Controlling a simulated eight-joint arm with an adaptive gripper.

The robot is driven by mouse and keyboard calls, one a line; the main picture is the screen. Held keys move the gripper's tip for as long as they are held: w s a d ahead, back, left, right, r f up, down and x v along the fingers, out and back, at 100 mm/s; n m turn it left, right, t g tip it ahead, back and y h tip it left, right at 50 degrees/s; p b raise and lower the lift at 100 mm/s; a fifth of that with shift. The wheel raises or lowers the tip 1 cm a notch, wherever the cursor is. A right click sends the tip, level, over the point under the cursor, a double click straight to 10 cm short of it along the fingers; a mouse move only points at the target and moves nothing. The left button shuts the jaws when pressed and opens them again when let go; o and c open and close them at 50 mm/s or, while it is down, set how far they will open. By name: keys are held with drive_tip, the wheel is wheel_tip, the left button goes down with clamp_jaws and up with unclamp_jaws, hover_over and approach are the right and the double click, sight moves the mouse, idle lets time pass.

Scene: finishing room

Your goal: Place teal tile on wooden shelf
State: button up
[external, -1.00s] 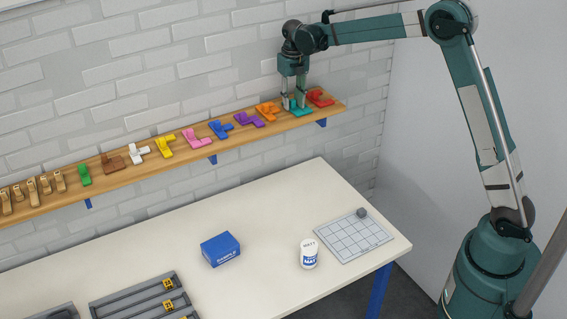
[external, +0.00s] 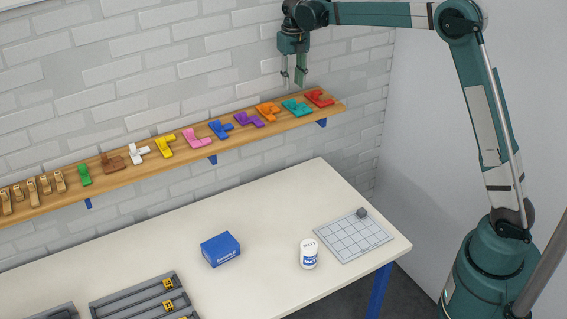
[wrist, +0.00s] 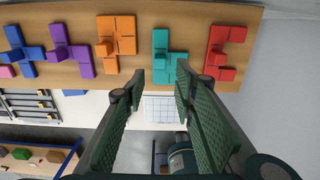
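The teal tile (external: 297,108) lies on the wooden shelf (external: 120,172) near its right end, between an orange tile (external: 267,112) and a red tile (external: 319,98). In the wrist view the teal tile (wrist: 165,55) lies flat on the shelf (wrist: 75,12), apart from its neighbours. My gripper (external: 294,87) is above the shelf, just over the teal tile and clear of it. Its fingers are apart with nothing between them, which the wrist view (wrist: 160,80) also shows.
Several other coloured tiles line the shelf to the left, with wooden pieces at its far left. Below, the white table (external: 190,235) holds a blue box (external: 220,249), a white bottle (external: 309,254), a gridded mat (external: 353,236) and a grey slotted tray (external: 140,299).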

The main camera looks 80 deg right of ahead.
drive_tip(key=shift+r, duration=1.65)
drive_tip(key=shift+a, duration=0.1)
drive_tip(key=s+a+r+m+t, duration=0.1)
drive_tip(key=s+a+r+m, duration=0.3)
drive_tip(key=a, duration=0.6)
drive_tip(key=s+a+r+m+t+h, duration=0.1)
drive_tip(key=s+a+m, duration=0.35)
drive_tip(key=a, duration=0.55)
drive_tip(key=s+a+r+m+t, duration=0.1)
drive_tip(key=s+a+r+m, duration=0.25)
drive_tip(key=s+a, duration=0.4)
drive_tip(key=s+a+f+m+t, duration=0.1)
drive_tip(key=s+a+f+m, duration=0.3)
drive_tip(key=s+a, duration=0.3)
drive_tip(key=s+a+f+m+t, duration=0.1)
drive_tip(key=s+a+f+m, duration=0.3)
drive_tip(key=s+a+m, duration=0.2)
drive_tip(key=s+a+f+m+t+y, duration=0.1)
drive_tip(key=s+a+f+m+t, duration=0.1)
drive_tip(key=s+a+f+m, duration=0.3)
drive_tip(key=s+a, duration=0.3)
drive_tip(key=s, duration=0.1)
drive_tip(key=shift+s+a, duration=0.25)
drive_tip(key=shift+s, duration=0.05)
